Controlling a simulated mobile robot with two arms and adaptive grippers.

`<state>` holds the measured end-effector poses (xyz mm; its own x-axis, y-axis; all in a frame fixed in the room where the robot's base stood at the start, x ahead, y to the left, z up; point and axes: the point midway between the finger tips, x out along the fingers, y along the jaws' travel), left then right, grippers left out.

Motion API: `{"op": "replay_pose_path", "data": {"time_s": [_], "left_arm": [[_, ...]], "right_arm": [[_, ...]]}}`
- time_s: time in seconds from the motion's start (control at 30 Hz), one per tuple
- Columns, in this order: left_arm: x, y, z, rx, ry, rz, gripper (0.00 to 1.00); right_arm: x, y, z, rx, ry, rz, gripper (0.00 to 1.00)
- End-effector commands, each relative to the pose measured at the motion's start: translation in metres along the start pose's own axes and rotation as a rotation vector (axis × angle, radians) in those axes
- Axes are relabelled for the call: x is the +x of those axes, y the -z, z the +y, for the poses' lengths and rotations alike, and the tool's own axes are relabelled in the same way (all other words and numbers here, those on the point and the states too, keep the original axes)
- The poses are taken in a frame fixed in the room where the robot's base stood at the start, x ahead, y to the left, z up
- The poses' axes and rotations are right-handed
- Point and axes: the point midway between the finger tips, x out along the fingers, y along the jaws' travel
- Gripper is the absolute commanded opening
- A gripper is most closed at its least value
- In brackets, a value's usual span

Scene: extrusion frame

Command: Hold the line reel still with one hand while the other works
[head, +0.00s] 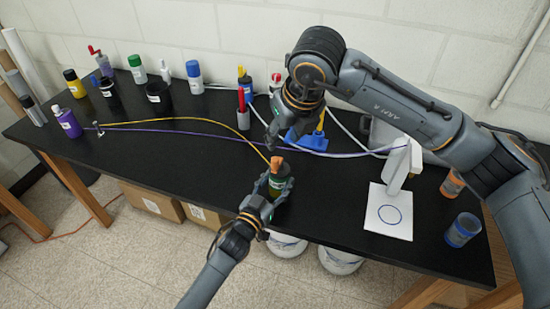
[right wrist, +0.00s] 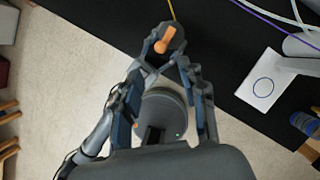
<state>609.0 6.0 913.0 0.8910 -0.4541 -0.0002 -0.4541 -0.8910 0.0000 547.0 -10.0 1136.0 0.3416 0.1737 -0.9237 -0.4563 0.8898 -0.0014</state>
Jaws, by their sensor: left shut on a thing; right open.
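The line reel (head: 276,187) is a dark green cylinder with an orange top, near the front edge of the black bench. A yellow line (head: 200,119) runs from it to a small metal post (head: 98,128) at the left. My left gripper (head: 280,178) is shut around the reel, hiding part of its side. In the right wrist view the reel's orange top (right wrist: 165,39) shows beyond the fingers. My right gripper (head: 272,130) is open, above and behind the reel in the head view. Its spread fingers also show in the right wrist view (right wrist: 160,76), with nothing visibly gripped.
Bottles and jars stand along the back left. A white plate with a blue ring (head: 389,218) and a blue cup (head: 463,230) are at the right. The bench middle-left is mostly clear.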

Motion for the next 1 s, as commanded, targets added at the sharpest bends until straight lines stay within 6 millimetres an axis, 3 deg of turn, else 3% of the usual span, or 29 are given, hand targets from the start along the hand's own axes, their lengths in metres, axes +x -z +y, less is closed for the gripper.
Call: {"op": "replay_pose_path", "data": {"time_s": [0.6,0.8,1.0], "left_arm": [[0.000,0.000,0.000,0.000,0.000,-0.001,0.17],[0.000,0.000,0.000,0.000,0.000,-0.001,0.17],[0.000,-0.001,0.000,0.000,0.000,-0.001,0.17]], "right_arm": [[0.103,0.000,0.001,0.005,-0.001,0.002,0.42],[0.117,0.001,0.000,0.004,0.000,0.001,0.42],[0.118,0.001,0.000,0.003,0.000,0.001,0.42]]}}
